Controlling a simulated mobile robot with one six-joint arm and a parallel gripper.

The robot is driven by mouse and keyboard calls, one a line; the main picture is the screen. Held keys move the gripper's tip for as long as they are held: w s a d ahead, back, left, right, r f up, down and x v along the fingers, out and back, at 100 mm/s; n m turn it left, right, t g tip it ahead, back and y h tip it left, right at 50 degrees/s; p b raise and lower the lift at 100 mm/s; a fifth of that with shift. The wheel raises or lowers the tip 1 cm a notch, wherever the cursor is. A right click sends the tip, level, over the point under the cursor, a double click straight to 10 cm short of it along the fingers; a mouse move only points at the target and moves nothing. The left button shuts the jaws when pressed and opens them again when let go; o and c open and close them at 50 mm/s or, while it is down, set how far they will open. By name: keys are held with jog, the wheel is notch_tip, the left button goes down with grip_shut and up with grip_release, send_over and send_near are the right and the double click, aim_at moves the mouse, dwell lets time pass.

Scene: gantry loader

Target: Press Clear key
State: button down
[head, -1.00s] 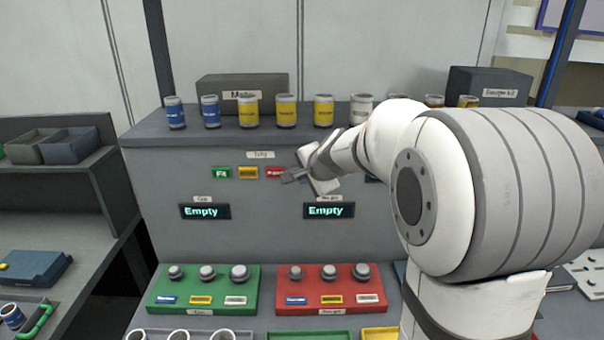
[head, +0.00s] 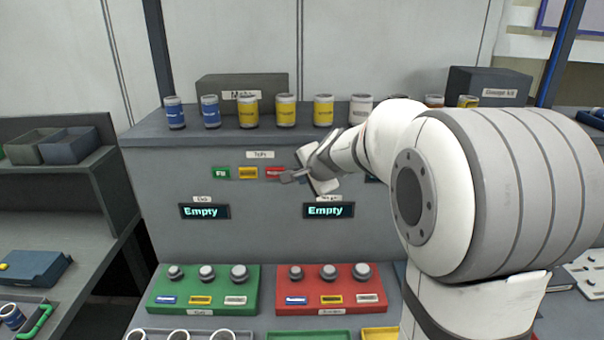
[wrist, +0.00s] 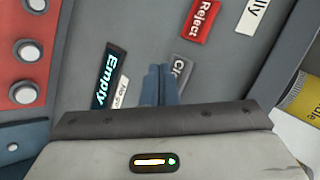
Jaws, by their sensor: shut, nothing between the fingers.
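The Clear key (wrist: 181,67) is a grey key whose label reads "Cle" in the wrist view, with the rest hidden by my fingers. It lies on the grey panel below the red Reject key (wrist: 203,20). My gripper (wrist: 160,70) is shut and empty, its fingertips right beside the Clear key in the picture. I cannot tell whether they touch it. In the head view my gripper (head: 287,177) is in front of the panel, just right of the red key (head: 273,173), and hides the Clear key.
A green key (head: 221,173) and a yellow key (head: 248,173) sit left of the red one. Two "Empty" displays (head: 204,211) (head: 328,210) are below. Several cans (head: 286,110) stand on the ledge above. Green (head: 160,298) and red (head: 370,298) button boxes lie below.

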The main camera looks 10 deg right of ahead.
jog(key=shift+w, duration=0.1)
dwell(0.6)
jog(key=shift+w, duration=0.35)
jog(key=shift+w+d, duration=0.15)
jog(key=shift+w, duration=0.2)
dwell(0.5)
jog(key=shift+s, duration=0.8)
jog(key=shift+s+a+b, duration=0.1)
jog(key=shift+a+b, duration=0.1)
jog(key=shift+b, duration=0.1)
jog(key=s, duration=0.2)
jog(key=s+a, duration=0.1)
jog(key=s, duration=0.1)
jog(key=shift+s+b, duration=0.3)
jog(key=shift+s, duration=0.05)
dwell(0.3)
